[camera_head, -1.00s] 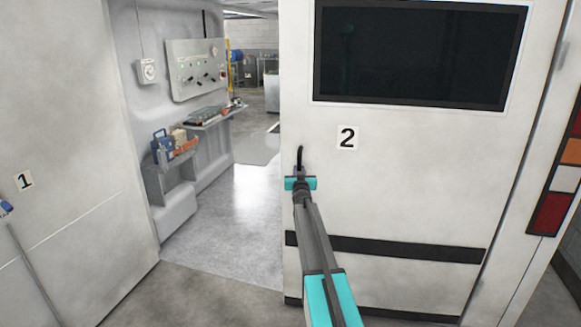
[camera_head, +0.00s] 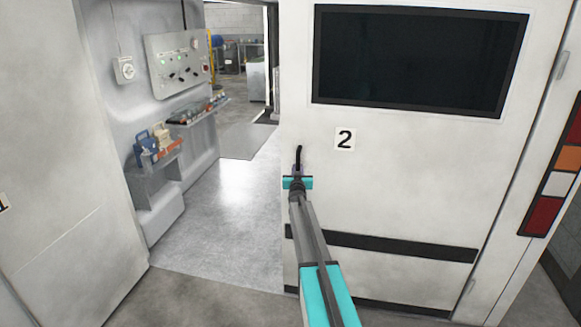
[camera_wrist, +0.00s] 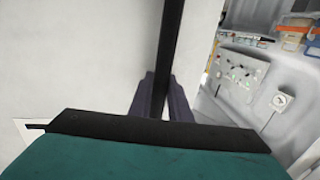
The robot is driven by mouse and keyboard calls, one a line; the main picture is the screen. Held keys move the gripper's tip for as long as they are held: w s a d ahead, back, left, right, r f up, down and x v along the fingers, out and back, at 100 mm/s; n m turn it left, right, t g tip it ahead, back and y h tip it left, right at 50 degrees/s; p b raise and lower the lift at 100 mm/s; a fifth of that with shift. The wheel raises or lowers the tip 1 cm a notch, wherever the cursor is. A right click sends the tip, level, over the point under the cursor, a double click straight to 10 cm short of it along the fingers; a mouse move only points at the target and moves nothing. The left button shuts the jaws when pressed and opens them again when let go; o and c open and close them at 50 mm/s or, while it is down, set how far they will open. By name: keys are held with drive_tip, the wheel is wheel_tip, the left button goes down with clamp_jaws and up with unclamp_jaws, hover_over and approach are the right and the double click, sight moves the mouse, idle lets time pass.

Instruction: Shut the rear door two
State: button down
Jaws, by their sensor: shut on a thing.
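Rear door two (camera_head: 400,190) is the white panel on the right in the head view, with a dark window (camera_head: 420,60) and a "2" label. It stands ajar, with an open gap to its left. A black bar handle (camera_head: 299,156) is near its left edge. My gripper (camera_head: 297,172) is shut on this handle. In the wrist view the dark handle (camera_wrist: 170,40) runs up between the two fingers of my gripper (camera_wrist: 162,95). The lower part of the handle is hidden by my gripper.
Door one (camera_head: 60,150) is a white panel at the left.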

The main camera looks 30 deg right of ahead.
drive_tip(key=shift+w+d+r, duration=0.1)
drive_tip(key=shift+d+r, duration=0.25)
drive_tip(key=shift+d, duration=0.4)
drive_tip(key=c, duration=1.9)
unclamp_jaws()
drive_tip(key=shift+a, duration=0.2)
drive_tip(key=shift+f+b+v, duration=0.15)
drive_tip(key=shift+b+v, duration=0.55)
drive_tip(key=shift+v, duration=2.8)
drive_tip(key=shift+f+b+v, duration=0.15)
drive_tip(key=shift+b+v, duration=0.5)
drive_tip(key=shift+v, duration=2.85)
